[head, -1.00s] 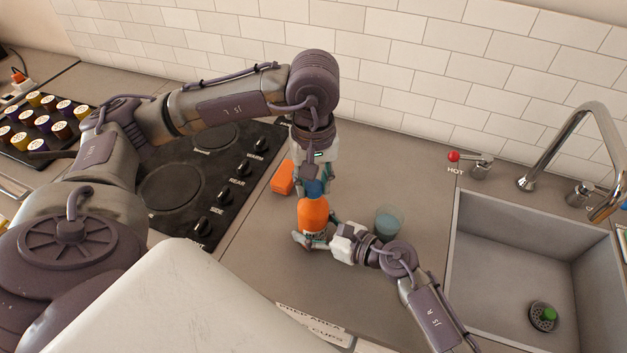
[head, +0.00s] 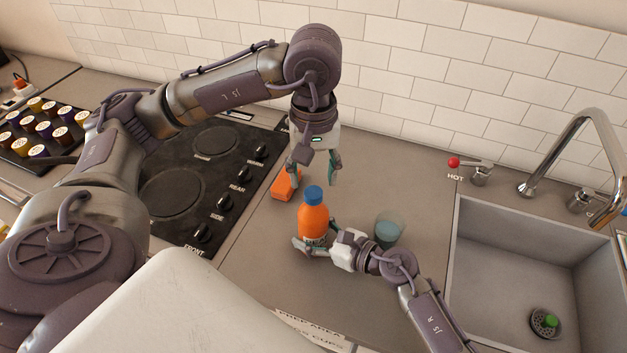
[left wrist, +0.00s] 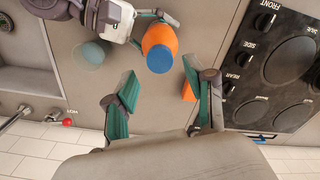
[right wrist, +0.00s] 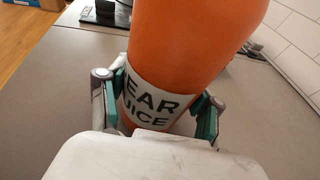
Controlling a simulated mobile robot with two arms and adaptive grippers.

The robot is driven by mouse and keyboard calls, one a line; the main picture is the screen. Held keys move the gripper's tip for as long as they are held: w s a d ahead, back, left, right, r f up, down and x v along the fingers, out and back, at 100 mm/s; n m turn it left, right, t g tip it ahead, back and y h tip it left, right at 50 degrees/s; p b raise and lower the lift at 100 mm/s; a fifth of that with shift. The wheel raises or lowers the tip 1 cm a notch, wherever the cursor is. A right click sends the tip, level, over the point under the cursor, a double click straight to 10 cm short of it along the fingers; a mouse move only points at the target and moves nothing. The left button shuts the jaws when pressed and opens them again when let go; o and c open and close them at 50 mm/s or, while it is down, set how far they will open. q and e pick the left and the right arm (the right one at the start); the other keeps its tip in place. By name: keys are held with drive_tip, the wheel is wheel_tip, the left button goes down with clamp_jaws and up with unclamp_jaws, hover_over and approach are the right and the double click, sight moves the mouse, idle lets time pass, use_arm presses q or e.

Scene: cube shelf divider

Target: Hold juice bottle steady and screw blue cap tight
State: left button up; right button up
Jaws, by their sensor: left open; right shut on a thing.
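The orange juice bottle (head: 313,224) stands upright on the counter, with the blue cap (head: 313,195) on its top. My right gripper (head: 314,246) is shut around the bottle's lower part; in the right wrist view its fingers press both sides of the bottle (right wrist: 190,50) at the white label (right wrist: 152,105). My left gripper (head: 315,172) is open and empty, above and behind the bottle, apart from the cap. In the left wrist view the cap (left wrist: 160,59) shows beyond the open left fingers (left wrist: 160,100).
A bluish glass (head: 388,231) stands close to my right gripper. An orange block (head: 286,183) lies near the black stove (head: 195,185) at left. The sink (head: 520,270) is at right, and the tiled wall (head: 420,75) is behind.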

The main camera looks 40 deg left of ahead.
sight(314, 191)
use_arm(q)
drive_tip(key=shift+r, duration=0.8)
wheel_tip(314, 191, up, 12)
idle(0.3)
use_arm(e)
drive_tip(key=o, duration=1.4)
drive_tip(key=shift+c, duration=0.2)
drive_tip(key=shift+d, duration=0.1)
drive_tip(key=v, duration=0.7)
drive_tip(key=shift+d+r, duration=0.1)
drive_tip(key=shift+d, duration=0.1)
